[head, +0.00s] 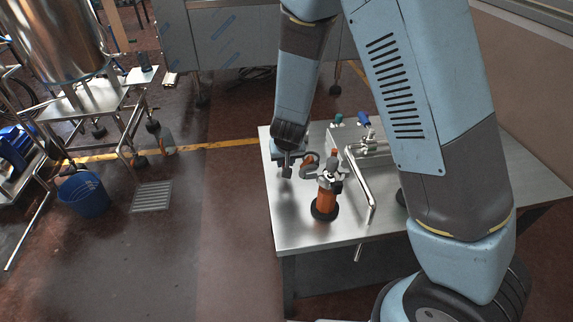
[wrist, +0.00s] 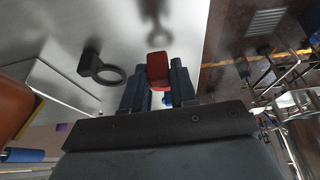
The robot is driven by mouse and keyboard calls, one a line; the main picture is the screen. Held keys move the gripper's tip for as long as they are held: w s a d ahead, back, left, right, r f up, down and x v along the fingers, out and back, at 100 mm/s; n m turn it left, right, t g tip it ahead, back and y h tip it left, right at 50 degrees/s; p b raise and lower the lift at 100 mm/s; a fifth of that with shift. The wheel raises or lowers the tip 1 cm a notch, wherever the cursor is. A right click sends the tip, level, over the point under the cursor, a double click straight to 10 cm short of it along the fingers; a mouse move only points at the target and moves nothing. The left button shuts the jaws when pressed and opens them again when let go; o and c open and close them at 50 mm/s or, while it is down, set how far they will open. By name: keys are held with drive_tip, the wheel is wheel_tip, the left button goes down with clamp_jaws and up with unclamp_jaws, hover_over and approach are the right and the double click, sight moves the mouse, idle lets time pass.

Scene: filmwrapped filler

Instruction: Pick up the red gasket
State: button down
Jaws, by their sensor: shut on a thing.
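My gripper (wrist: 157,88) is shut on the red gasket (wrist: 158,68), which shows between the two dark fingers in the wrist view. Only part of the gasket shows there; its full outline is hidden. In the head view my gripper (head: 287,168) hangs over the left part of the steel table (head: 290,228). I cannot clearly make out the gasket in that view. Dark, blurred shapes like shadows or reflections lie on the tabletop beyond the fingers, and the gasket looks apart from the surface.
An orange tool with a black base (head: 326,200) stands upright right of my gripper. A dark ring-shaped part (wrist: 100,68) lies on the table. A bent steel pipe (head: 362,185) and blue-handled fitting (head: 364,119) are farther right. A blue bucket (head: 83,194) stands on the floor. The table's front left is clear.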

drive_tip(key=s+r, duration=0.8)
drive_tip(key=s, duration=0.5)
drive_tip(key=shift+r, duration=0.35)
idle(0.4)
